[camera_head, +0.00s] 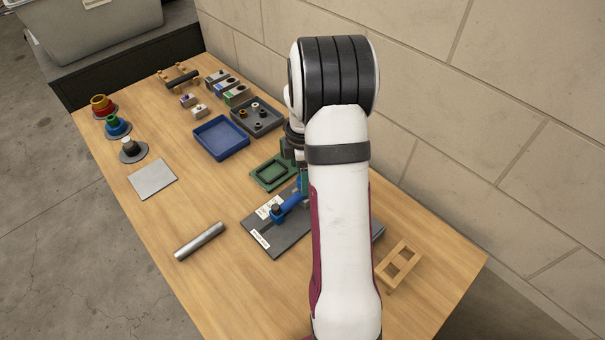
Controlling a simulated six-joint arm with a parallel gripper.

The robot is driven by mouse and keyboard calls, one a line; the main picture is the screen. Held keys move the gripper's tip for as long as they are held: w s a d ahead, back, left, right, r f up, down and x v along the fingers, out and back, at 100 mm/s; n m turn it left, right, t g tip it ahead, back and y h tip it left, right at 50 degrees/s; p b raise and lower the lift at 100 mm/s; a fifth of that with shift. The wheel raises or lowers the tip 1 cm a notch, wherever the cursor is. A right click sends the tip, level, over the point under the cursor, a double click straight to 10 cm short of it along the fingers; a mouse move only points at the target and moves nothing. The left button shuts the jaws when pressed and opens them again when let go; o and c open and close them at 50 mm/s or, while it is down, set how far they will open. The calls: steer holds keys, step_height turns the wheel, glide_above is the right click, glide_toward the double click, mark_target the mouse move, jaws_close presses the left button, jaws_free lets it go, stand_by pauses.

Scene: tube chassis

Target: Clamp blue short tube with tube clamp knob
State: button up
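A blue short tube (290,203) lies slanted on a dark grey fixture plate (262,243) with white labels, right of the table's middle. A small dark blue part (277,211), perhaps the clamp knob, stands at the tube's lower left end. My gripper (303,182) is mostly hidden behind my white arm. Only a small part of it shows, pointing down close to the tube's upper right end. I cannot see its fingertips or tell whether it touches the tube. The right part of the plate is hidden by my arm.
A silver tube (200,241) lies left of the plate. A green frame (272,175), a blue tray (221,151) and a dark tray (276,122) with small parts are behind it. A wooden rack (398,266) stands at right.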

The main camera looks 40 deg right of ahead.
jaws_close()
stand_by(0.3)
